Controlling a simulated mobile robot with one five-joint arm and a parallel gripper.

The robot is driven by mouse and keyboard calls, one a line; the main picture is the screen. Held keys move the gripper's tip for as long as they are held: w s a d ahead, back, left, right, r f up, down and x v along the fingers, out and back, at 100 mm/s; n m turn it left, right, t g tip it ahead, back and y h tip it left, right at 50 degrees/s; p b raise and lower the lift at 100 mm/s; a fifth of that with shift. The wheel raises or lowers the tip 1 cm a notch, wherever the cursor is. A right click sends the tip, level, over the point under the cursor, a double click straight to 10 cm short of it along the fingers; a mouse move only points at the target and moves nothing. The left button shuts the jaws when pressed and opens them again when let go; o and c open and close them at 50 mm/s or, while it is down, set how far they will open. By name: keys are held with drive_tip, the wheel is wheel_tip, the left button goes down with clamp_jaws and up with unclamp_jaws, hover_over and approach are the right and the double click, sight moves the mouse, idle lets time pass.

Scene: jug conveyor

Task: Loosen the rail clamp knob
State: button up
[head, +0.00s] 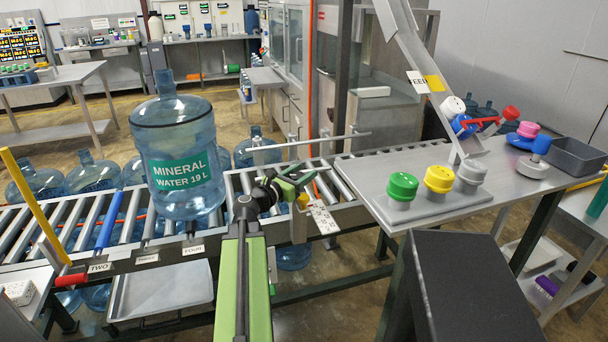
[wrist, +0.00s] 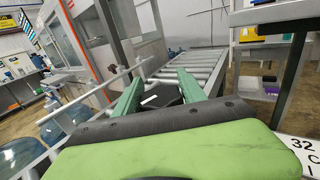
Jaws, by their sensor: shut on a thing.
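My gripper (head: 296,184) is at the near edge of the roller conveyor, just right of the water jug. In the wrist view its two green fingers (wrist: 160,94) are shut on a dark knob (wrist: 160,99) with a white mark on top. The knob is partly hidden by my wrist in that view, and I cannot make it out between the fingers in the head view. A thin grey guide rail (head: 310,144) runs above the rollers beyond my gripper; it also shows in the wrist view (wrist: 96,91).
A large blue jug (head: 178,120) labelled mineral water stands upright on the rollers, left of my arm. A tagged bracket (head: 299,225) is just right of my gripper. A metal table (head: 425,212) with green, yellow and grey caps stands at the right.

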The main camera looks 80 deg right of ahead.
drive_tip(key=shift+n+t+h, duration=0.6)
drive_tip(key=shift+n+t, duration=0.2)
drive_tip(key=shift+t, duration=0.3)
drive_tip(key=shift+w+d, duration=0.1)
drive_tip(key=shift+w, duration=0.05)
drive_tip(key=o, duration=1.4)
drive_tip(key=shift+c, duration=0.2)
